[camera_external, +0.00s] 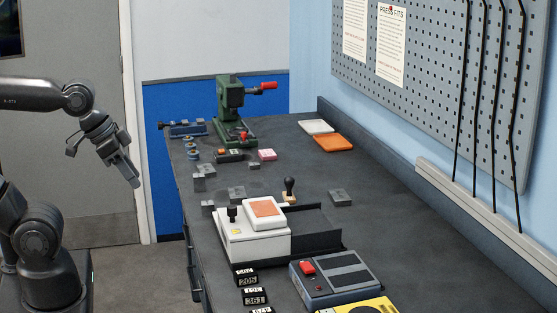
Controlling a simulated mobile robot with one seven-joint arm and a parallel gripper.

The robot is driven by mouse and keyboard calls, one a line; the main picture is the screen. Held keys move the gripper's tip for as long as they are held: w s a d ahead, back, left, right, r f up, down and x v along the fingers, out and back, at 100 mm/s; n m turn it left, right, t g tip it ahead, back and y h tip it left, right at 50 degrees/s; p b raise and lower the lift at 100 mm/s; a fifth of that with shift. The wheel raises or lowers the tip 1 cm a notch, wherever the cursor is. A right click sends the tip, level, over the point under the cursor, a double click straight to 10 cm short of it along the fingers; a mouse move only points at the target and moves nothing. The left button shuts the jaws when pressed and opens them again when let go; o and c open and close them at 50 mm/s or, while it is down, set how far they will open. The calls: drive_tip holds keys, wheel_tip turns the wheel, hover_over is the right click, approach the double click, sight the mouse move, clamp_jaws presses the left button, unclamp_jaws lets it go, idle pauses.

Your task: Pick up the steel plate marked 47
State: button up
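Several small grey metal pieces lie on the dark bench: a pair at the left edge (203,174), one near the middle (237,193), one at the front left (207,207) and one at the right (340,198). No marking 47 can be read on any of them, so I cannot tell which is the steel plate. My gripper (131,180) hangs in the air to the left of the bench, pointing down and to the right, apart from all the pieces. Its finger gap is too small to judge.
A green press (229,112) with a red handle stands at the back. A white device (254,240), black number blocks (252,297) and a grey-blue box (335,277) fill the front. Orange (333,143) and white trays lie back right. The right-middle bench is mostly clear.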

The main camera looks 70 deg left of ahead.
drive_tip(key=o, duration=0.7)
drive_tip(key=shift+o, duration=0.2)
